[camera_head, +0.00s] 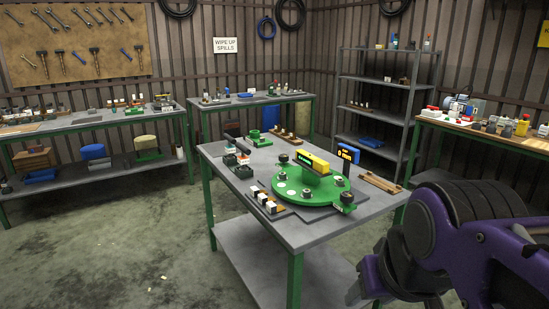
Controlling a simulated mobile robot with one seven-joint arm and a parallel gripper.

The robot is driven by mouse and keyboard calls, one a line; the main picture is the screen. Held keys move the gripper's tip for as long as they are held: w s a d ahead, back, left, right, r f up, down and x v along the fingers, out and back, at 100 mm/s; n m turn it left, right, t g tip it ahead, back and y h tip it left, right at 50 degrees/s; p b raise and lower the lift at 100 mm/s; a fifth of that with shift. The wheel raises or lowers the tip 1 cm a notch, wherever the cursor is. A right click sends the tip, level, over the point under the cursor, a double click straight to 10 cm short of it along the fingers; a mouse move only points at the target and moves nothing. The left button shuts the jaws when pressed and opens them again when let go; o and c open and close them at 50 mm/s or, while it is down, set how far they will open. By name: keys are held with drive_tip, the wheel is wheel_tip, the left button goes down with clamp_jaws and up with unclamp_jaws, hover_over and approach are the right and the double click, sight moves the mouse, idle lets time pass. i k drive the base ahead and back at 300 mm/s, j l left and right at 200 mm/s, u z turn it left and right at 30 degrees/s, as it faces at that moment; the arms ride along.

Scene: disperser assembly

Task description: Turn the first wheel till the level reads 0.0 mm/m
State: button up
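A round green plate (285,198) lies on the middle table. A yellow level (306,162) with a dark green part along its side stands raised above the plate. Several small dark-and-grey knobs, possibly the wheels, sit around the plate, one at the front left (307,194) and one at the right rim (347,198). Which is the first wheel I cannot tell. A black upright with a yellow-lit display (348,154) stands behind; its reading is too small to read. My gripper (362,295) is low at the right, in front of the table and apart from the plate; its fingers are largely hidden.
The middle table (318,232) also bears a wooden tray (380,183) at right, small blocks (265,203) at front left, and a green part (254,135) behind. A shelf (375,87) and side benches line the walls. The floor (120,240) at left is open.

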sight(283, 158)
drive_tip(key=k+l+z, duration=0.1)
drive_tip(key=k+z, duration=0.35)
drive_tip(key=z, duration=1.35)
drive_tip(key=j+z, duration=0.2)
drive_tip(key=j, duration=4.6)
